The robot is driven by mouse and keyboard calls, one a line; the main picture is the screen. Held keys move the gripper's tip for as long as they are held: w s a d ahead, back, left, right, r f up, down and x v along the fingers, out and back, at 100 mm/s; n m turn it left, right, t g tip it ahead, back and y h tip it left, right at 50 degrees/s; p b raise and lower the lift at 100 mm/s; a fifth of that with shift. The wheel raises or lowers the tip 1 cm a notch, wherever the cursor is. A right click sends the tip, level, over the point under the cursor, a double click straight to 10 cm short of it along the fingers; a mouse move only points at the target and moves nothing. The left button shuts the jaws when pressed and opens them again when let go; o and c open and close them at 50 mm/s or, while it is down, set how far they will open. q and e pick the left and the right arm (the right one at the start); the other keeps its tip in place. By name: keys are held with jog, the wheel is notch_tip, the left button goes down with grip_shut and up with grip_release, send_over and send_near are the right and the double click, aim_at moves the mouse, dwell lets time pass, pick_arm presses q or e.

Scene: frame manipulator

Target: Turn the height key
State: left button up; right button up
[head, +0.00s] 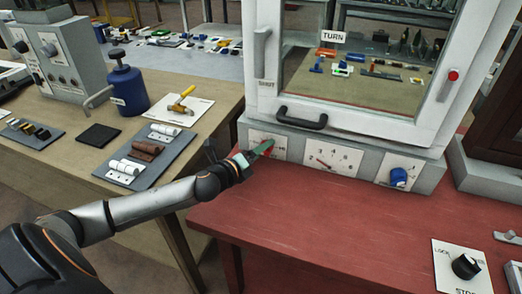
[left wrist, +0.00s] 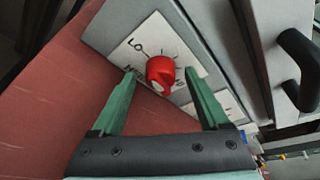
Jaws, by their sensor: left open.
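A red knob (left wrist: 160,72) stands on a white dial plate (left wrist: 137,55) with "LO" and tick marks, in the left wrist view. In the head view this plate (head: 256,138) is at the left end of the grey base under the windowed cabinet, and the knob is mostly hidden by my gripper. My left gripper (head: 262,149) is open, its green fingers pointing at the plate. In the wrist view the fingertips lie on either side of the red knob; I cannot tell if they touch it. My right gripper is not in view.
A gauge (head: 333,159) and a blue knob (head: 398,177) sit further right on the base. A black handle (head: 302,117) juts out above it. The red tabletop (head: 320,220) in front is mostly clear. A black knob on a plate (head: 466,266) lies at right.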

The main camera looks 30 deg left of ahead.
pick_arm(q)
jog(key=shift+w, duration=0.3)
grip_shut()
dwell(0.6)
